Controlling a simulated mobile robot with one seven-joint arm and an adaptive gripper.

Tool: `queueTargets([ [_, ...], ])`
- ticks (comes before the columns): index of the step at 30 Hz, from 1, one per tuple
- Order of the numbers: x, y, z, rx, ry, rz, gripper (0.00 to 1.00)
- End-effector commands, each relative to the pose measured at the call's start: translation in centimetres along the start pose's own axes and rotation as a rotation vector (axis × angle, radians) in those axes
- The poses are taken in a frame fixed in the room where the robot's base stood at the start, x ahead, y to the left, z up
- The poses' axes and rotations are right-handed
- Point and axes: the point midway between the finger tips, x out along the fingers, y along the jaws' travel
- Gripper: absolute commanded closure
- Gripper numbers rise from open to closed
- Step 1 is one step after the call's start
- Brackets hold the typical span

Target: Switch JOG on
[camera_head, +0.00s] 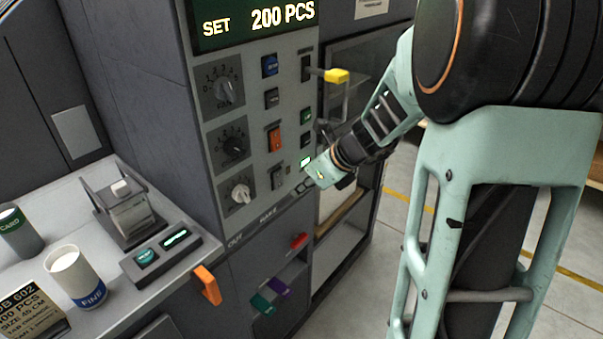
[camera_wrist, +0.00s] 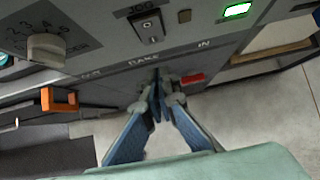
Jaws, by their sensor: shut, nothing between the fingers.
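The JOG switch (camera_wrist: 149,27) is a black rocker with a light mark, set in the grey panel below its JOG label in the wrist view. In the head view it is the dark rocker (camera_head: 277,177) low on the panel. I cannot tell which way it is tipped. A small dull amber square (camera_wrist: 184,15) sits just right of it. My gripper (camera_wrist: 158,84) is shut and empty, its fingertips together below the switch and apart from it in the picture. In the head view my gripper (camera_head: 301,187) is at the panel's lower right, its tips partly hard to make out.
A lit green button (camera_wrist: 237,10) is right of the switch. A knob (camera_wrist: 46,47) is to the left. Red (camera_head: 299,241) and orange (camera_head: 207,285) handles stick out below. A yellow-tipped lever (camera_head: 337,76) juts out above. The counter (camera_head: 195,266) holds cups and a small device.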

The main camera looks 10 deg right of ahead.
Motion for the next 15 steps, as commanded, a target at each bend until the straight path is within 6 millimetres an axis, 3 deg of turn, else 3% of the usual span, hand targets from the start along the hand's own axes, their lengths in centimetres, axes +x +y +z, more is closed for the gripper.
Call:
queueTargets([
  [6, 2.1, 0.0, 2.3, -0.003, 0.000, 0.001, 1.00],
  [15, 2.7, 0.0, 2.9, -0.001, -0.001, -0.001, 1.00],
])
